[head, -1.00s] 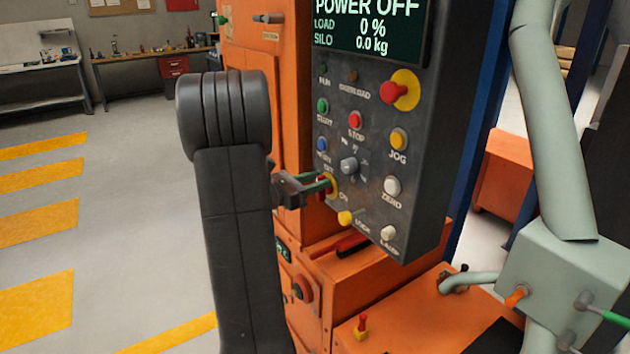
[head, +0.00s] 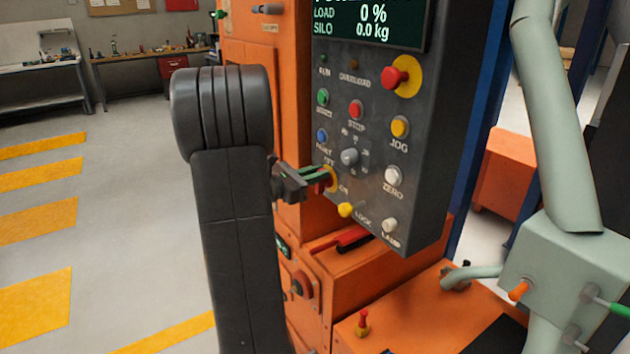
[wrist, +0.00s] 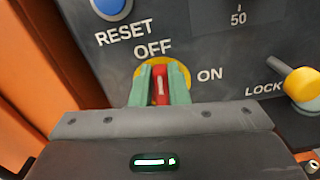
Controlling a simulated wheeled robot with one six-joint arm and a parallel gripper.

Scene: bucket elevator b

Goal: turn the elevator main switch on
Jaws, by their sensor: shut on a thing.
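The main switch (wrist: 161,84) is a red handle with a white mark on a yellow round plate, between the labels OFF and ON in the wrist view. Its handle stands roughly upright in that view, below the OFF label. My gripper (wrist: 159,86) has its green fingers shut on the red handle, one on each side. In the head view my gripper (head: 322,178) reaches the panel from the left, and the yellow plate (head: 333,179) shows just beyond the fingers. The display (head: 370,22) reads load 0 % and silo 0.0 kg; its top line is cut off.
The dark control panel (head: 375,115) carries several buttons close by. A yellow lock knob (wrist: 301,84) is right of the switch, and a blue reset button (wrist: 112,6) is above left. An orange cabinet (head: 264,110) stands left of the panel. Open floor lies further left.

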